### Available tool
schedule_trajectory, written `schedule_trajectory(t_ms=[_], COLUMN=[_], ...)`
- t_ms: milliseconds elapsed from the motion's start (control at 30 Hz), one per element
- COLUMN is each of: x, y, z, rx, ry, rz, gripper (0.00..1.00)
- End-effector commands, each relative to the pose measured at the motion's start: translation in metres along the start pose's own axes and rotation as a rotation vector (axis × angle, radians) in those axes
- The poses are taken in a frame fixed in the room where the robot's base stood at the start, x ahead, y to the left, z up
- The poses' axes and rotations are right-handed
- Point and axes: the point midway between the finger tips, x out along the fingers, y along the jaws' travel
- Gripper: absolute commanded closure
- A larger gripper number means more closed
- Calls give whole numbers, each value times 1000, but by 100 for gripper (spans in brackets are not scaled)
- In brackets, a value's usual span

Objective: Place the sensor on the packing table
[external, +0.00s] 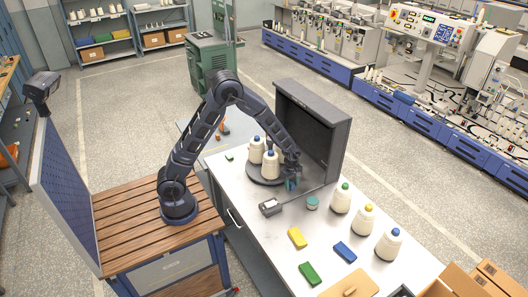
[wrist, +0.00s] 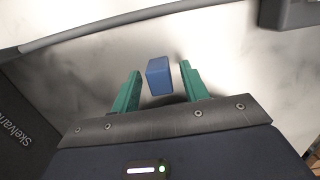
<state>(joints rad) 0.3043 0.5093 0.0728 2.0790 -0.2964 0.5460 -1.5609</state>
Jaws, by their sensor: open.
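In the wrist view a small blue block (wrist: 159,76) stands between the two green fingers of my gripper (wrist: 160,87), with a gap on each side. It may be the sensor; no label on it can be read. My gripper is open. In the external view my gripper (external: 291,183) points down at the white-topped table (external: 268,236), in front of the dark open-fronted cabinet (external: 322,125). The block cannot be made out there. I cannot tell whether this white table is the packing table.
White cones stand on a dark round tray (external: 262,178) beside my gripper. A grey device (external: 270,207), a teal round tin (external: 312,202), more cones (external: 363,219), and yellow (external: 297,237), blue (external: 345,252) and green (external: 310,273) blocks lie nearer. White tabletop shows between them.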

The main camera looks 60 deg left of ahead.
Motion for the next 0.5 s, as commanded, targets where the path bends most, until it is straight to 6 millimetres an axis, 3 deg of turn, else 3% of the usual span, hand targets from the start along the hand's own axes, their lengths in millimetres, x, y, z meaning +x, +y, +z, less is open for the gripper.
schedule_trajectory(t_ms=[500], x=[-91], y=[0], z=[0], rx=[1], ry=[-1], rz=[3], gripper=[55])
